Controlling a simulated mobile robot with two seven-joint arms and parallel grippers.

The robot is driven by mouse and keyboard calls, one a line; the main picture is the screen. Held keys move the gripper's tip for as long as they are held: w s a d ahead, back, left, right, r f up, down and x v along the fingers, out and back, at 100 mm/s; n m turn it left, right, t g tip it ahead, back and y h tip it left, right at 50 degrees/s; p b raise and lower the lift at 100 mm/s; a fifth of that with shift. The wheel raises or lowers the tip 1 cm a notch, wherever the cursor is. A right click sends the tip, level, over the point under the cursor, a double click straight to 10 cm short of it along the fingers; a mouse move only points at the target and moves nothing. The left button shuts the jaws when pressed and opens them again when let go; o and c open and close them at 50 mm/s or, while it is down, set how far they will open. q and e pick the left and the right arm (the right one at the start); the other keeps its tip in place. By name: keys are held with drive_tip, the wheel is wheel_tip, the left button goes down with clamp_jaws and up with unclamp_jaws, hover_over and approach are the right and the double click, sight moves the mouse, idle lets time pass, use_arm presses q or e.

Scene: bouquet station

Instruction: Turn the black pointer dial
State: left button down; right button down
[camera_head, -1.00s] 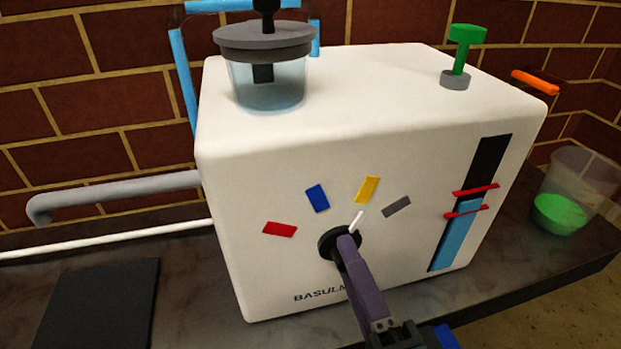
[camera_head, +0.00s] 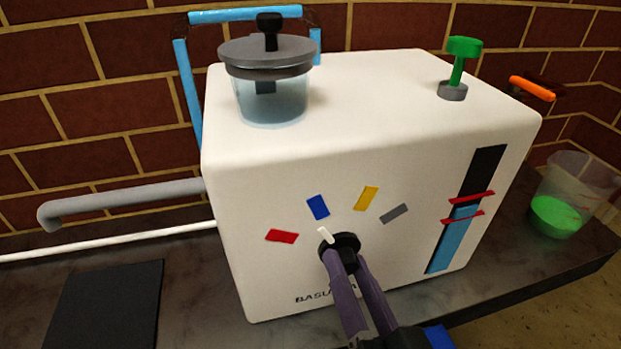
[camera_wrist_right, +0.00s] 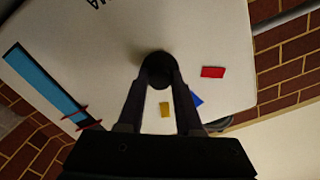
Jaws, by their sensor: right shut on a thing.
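The black pointer dial (camera_head: 346,240) is on the front face of a white machine (camera_head: 290,190). Its white pointer mark (camera_head: 326,235) points up and left, toward the blue mark (camera_head: 318,207). Red (camera_head: 282,236), yellow (camera_head: 366,198) and grey (camera_head: 395,213) marks also lie in an arc above the dial. My right gripper (camera_head: 352,268) reaches up from below, its purple fingers on either side of the dial, shut on it. In the right wrist view the dial (camera_wrist_right: 157,70) sits between the fingertips. My left gripper is not in view.
A lidded clear container (camera_head: 270,95) and a green knob (camera_head: 458,70) are on top of the machine. A grey pipe (camera_head: 120,200) sticks out left. A clear bucket with green contents (camera_head: 570,195) stands right. A black mat (camera_head: 105,305) lies at front left.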

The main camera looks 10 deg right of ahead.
drive_tip(key=n, duration=0.3)
drive_tip(key=shift+n, duration=1.5)
drive_tip(key=shift+f+n, duration=0.1)
drive_tip(key=shift+n, duration=0.2)
drive_tip(key=c, duration=0.6)
unclamp_jaws()
drive_tip(key=shift+o, duration=0.2)
